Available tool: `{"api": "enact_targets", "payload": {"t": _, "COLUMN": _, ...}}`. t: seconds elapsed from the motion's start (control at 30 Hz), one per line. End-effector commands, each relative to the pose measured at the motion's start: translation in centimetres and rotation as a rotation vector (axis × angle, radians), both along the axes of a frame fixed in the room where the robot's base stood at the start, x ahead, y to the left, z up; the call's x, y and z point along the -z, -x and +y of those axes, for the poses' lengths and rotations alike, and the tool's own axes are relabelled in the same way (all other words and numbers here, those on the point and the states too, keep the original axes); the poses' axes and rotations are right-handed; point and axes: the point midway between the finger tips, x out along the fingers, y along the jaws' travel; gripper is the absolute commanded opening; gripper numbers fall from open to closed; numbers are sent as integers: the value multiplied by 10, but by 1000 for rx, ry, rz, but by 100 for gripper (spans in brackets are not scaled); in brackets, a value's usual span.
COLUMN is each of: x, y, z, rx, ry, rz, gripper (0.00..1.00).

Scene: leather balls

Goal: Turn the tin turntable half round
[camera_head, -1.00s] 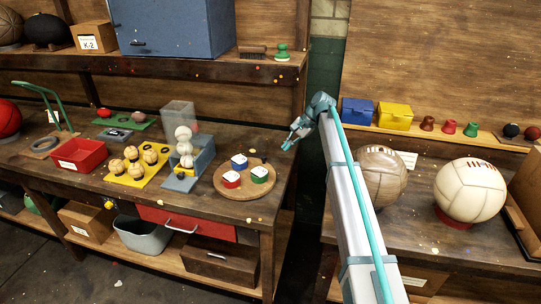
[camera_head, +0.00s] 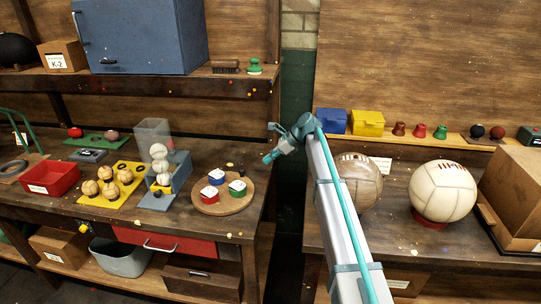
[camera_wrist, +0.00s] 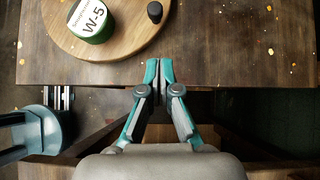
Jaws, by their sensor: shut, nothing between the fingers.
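The tin turntable (camera_head: 226,208) is a round wooden disc near the right end of the left workbench. It also shows at the top of the wrist view (camera_wrist: 130,45). It carries a blue tin (camera_head: 217,177), a red tin (camera_head: 209,195) and a green tin (camera_head: 237,188), all with white tops. In the wrist view the green tin (camera_wrist: 96,32) has a W-5 label, and a dark peg (camera_wrist: 154,12) stands near the disc's rim. My gripper (camera_wrist: 159,66) is shut and empty, over the bench edge, apart from the disc. It also shows in the head view (camera_head: 267,159).
Left of the turntable are a grey-blue stand with stacked balls (camera_head: 160,168), a yellow board (camera_head: 98,200) with balls and a red bin (camera_head: 68,179). A gap separates this bench from the right one, where two large balls (camera_head: 443,191) stand. A shelf (camera_head: 150,88) runs above.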

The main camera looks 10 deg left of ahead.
Motion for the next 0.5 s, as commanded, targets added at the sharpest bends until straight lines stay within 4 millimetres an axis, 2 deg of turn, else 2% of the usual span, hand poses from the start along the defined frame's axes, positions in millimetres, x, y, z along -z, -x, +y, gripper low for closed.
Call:
{"api": "enact_targets", "payload": {"t": 0.3, "x": 43, "y": 1, "z": 44, "rx": -3, "ry": 1, "rz": 1, "gripper": 0}}
{"api": "enact_targets", "payload": {"t": 0.5, "x": 44, "y": 0, "z": 71, "rx": -4, "ry": 1, "rz": -1, "gripper": 0}}
